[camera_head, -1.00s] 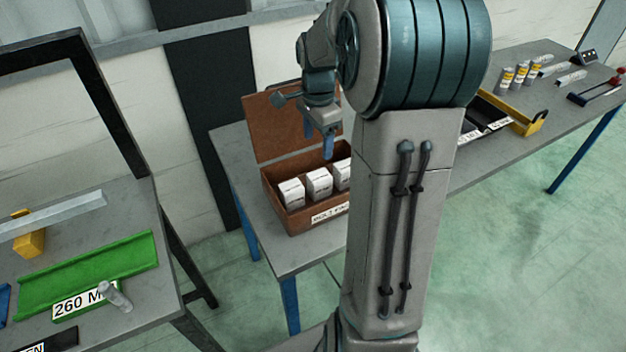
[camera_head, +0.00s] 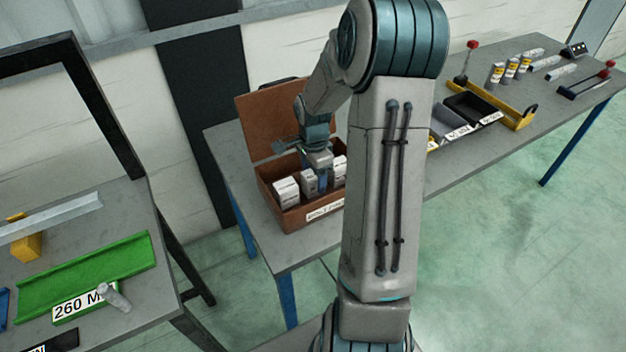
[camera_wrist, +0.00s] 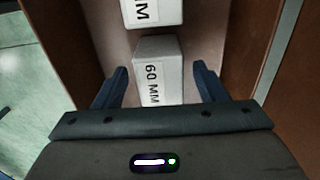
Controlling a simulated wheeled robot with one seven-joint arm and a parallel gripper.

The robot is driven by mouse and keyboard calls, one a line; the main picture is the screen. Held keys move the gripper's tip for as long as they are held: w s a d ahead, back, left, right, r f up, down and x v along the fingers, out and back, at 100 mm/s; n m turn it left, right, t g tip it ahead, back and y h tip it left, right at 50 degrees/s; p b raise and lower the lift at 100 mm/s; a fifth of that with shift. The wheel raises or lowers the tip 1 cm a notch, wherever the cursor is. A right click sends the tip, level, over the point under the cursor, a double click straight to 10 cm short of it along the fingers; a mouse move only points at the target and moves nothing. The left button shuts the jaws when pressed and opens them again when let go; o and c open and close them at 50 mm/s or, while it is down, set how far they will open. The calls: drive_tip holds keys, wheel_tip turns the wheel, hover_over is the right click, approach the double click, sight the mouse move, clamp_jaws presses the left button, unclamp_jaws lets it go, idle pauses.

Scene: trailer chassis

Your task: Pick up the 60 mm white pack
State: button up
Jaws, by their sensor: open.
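The 60 mm white pack (camera_wrist: 158,72) lies between the two blue fingers of my gripper (camera_wrist: 160,82) in the wrist view, with its "60 MM" label facing the camera. A gap shows on each side of it, so the fingers do not grip it. In the head view my gripper (camera_head: 322,180) is down inside the brown box (camera_head: 297,217), at the middle of the row of white packs, and hides part of the pack there. Another white pack (camera_wrist: 152,10) with a partly cut-off label is just beyond in the wrist view.
The box's open lid (camera_head: 270,120) stands up behind the packs, and its side walls are close to my gripper. More white packs stand at the left (camera_head: 286,190) and right (camera_head: 340,168). A yellow-handled black tray (camera_head: 480,110) is farther right on the table.

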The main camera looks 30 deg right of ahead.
drive_tip(key=shift+f, duration=0.8)
drive_tip(key=shift+c, duration=0.3)
drive_tip(key=c, duration=1.2)
